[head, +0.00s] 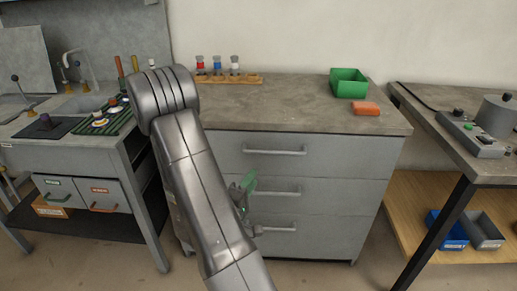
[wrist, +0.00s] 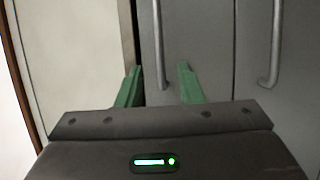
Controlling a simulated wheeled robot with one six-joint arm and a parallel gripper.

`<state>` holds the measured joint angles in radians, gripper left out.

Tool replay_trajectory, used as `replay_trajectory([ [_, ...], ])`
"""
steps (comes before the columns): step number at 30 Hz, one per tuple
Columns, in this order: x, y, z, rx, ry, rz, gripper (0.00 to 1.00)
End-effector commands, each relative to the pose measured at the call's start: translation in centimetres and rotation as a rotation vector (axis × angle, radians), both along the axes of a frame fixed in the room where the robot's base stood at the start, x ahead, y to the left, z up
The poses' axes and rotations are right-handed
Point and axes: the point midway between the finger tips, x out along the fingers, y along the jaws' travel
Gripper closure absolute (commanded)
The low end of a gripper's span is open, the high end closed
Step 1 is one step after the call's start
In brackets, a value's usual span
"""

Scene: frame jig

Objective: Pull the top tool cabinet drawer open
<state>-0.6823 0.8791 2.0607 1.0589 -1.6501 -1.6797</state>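The grey tool cabinet (head: 330,165) has three stacked drawers with bar handles. The top drawer (head: 350,152) looks closed, and its handle (head: 275,151) is in clear view. My gripper (head: 245,190) is in front of the cabinet's left part, partly behind my arm. In the wrist view its green fingers (wrist: 158,87) are apart. A handle (wrist: 160,40), which looks like the top one, runs between them in the picture. I cannot tell whether the fingers reach around it or touch it. The middle handle (head: 285,192) also shows in the wrist view (wrist: 277,40).
The cabinet top (head: 290,105) bears a green bin (head: 348,83), an orange block (head: 366,108) and a wooden rack (head: 230,79). A sink bench (head: 70,152) stands left and another bench (head: 490,165) right. The floor in front of the cabinet looks clear.

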Motion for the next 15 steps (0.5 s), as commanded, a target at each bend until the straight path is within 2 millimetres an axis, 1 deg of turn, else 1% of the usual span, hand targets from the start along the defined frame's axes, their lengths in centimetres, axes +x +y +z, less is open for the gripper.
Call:
replay_trajectory([
  [5,1.8,-0.9,0.4,0.004,-0.003,-0.004,0.66],
  [11,5.2,-2.4,1.1,0.005,-0.004,-0.004,0.66],
  [15,7.7,-3.4,1.6,0.004,-0.005,-0.004,0.66],
])
